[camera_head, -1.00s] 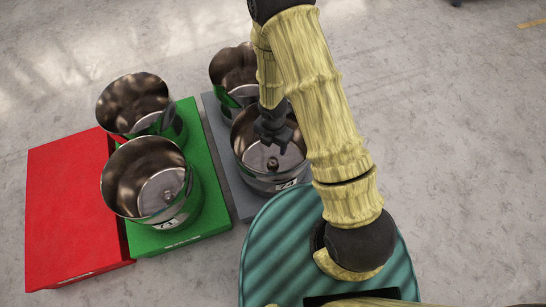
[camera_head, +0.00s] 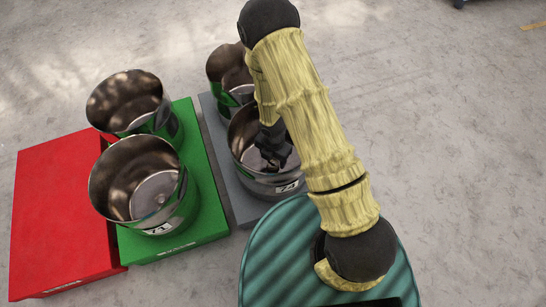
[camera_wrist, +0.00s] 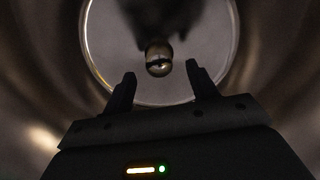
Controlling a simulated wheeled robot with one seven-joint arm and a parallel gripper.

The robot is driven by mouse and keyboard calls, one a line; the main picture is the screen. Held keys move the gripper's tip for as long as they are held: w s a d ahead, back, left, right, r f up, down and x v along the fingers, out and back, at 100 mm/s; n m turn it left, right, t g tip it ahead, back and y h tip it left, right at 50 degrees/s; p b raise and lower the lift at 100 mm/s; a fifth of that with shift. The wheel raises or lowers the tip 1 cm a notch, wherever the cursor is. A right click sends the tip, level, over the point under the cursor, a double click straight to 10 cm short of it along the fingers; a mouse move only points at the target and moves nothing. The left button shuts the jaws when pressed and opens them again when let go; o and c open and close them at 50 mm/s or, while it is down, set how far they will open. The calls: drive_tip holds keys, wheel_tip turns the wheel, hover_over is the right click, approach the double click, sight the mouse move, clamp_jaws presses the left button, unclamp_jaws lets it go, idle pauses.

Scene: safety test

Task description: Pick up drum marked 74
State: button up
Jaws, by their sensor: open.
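The drum marked 74 (camera_head: 262,187) is an open-topped shiny metal drum with a white label on its front, on the grey platform in the head view. My gripper (camera_head: 277,160) reaches down inside it, with its fingers apart. In the wrist view, my gripper (camera_wrist: 160,75) is open over the drum's inside floor. A small round metal knob (camera_wrist: 158,60) stands on that floor, just beyond and between the fingertips, not gripped. In the head view my gripper hides the knob.
A second drum (camera_head: 232,75) stands behind on the grey platform (camera_head: 238,205). Two more drums (camera_head: 140,180) (camera_head: 125,100) stand on the green platform (camera_head: 205,220); the front label seems to read 71. A red platform (camera_head: 60,215) at left is empty. Bare floor surrounds them.

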sight(273, 162)
drive_tip(key=shift+a+f+b, duration=0.1)
drive_tip(key=shift+f+b, duration=2.1)
drive_tip(key=shift+f, duration=0.4)
drive_tip(key=shift+r, duration=0.1)
clamp_jaws()
